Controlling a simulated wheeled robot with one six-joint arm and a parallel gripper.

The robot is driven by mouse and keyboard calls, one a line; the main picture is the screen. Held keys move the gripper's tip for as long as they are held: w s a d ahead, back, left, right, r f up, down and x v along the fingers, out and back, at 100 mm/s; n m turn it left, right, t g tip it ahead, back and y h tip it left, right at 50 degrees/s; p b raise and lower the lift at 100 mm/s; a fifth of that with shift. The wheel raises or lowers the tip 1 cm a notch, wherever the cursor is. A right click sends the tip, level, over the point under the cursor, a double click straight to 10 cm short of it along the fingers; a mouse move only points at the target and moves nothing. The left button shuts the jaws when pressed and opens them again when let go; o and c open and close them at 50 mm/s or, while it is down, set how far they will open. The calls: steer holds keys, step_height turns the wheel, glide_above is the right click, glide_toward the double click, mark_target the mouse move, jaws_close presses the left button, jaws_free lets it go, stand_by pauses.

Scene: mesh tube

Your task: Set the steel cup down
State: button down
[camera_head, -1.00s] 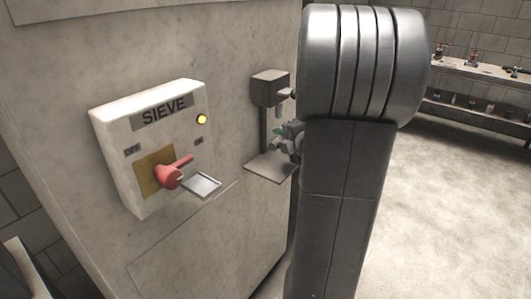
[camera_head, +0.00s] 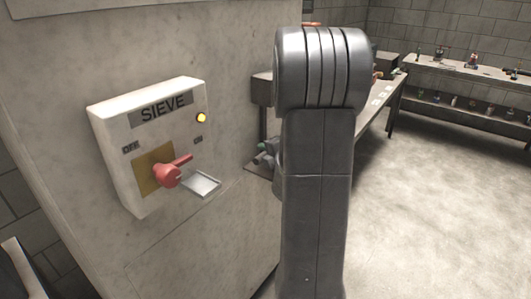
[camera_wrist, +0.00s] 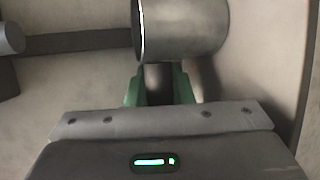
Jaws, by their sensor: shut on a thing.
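The steel cup (camera_wrist: 185,28) fills the upper middle of the wrist view, its axis lying across the picture and its rim at the left. My gripper (camera_wrist: 159,88) is shut on a narrow grey part just below the cup's body, between its green fingertips. In the head view my gripper (camera_head: 266,158) shows only in part beside the small ledge (camera_head: 255,169). My arm hides the rest of it, and I cannot make out the cup there. I cannot tell whether the cup touches the ledge.
A white SIEVE panel (camera_head: 120,120) with a red lever (camera_head: 168,176) and a lit yellow lamp (camera_head: 201,118) is on the machine wall. A dark box (camera_head: 261,90) is above the ledge. A bench (camera_head: 383,104) stands behind my arm. Open floor (camera_head: 440,220) lies right.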

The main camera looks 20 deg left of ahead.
steer(key=c, duration=1.7)
jaws_free()
steer(key=shift+f, duration=0.15)
steer(key=o, duration=0.4)
steer(key=shift+r, duration=0.25)
steer(key=v, duration=1.2)
